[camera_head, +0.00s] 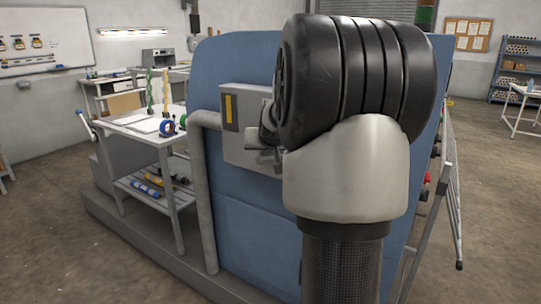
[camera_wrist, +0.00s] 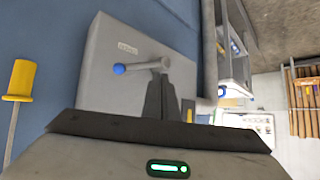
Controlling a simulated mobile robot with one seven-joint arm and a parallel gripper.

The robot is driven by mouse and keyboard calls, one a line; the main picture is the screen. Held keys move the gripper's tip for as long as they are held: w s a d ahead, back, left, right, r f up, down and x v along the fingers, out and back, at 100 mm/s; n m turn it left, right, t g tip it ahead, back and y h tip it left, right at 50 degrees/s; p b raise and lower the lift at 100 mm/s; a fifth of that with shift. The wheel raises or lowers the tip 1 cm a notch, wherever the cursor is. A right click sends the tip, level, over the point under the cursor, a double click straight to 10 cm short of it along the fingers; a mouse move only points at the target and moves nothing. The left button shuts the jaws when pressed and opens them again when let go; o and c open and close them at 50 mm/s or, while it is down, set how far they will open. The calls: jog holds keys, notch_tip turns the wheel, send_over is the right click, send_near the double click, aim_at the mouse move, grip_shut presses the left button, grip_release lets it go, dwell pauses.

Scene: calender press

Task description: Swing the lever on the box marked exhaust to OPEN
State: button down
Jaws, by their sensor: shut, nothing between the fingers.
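A grey box (camera_head: 237,150) is mounted on the blue press side panel; it also shows in the wrist view (camera_wrist: 98,75). Its small label (camera_wrist: 128,48) is too small to read. A short grey lever (camera_wrist: 145,66) with a blue knob (camera_wrist: 119,69) is on the box face, the knob pointing left in the wrist view. My gripper (camera_wrist: 161,78) is shut and empty, its dark fingertips right by the lever near its pivot end. I cannot tell whether they touch. My arm hides the lever in the head view.
A yellow-handled lever (camera_wrist: 20,80) is at the left in the wrist view. A grey pipe (camera_head: 203,190) runs down beside the box. A workbench (camera_head: 150,128) with tools stands left of the press. Open floor (camera_head: 40,230) lies at the left.

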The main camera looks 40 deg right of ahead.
jog(key=s+a+r+b, duration=0.1)
jog(key=s+a+r, duration=0.2)
jog(key=s, duration=0.6)
jog(key=shift+s+a+b, duration=0.15)
jog(key=shift+s+b, duration=0.1)
jog(key=shift+b, duration=0.15)
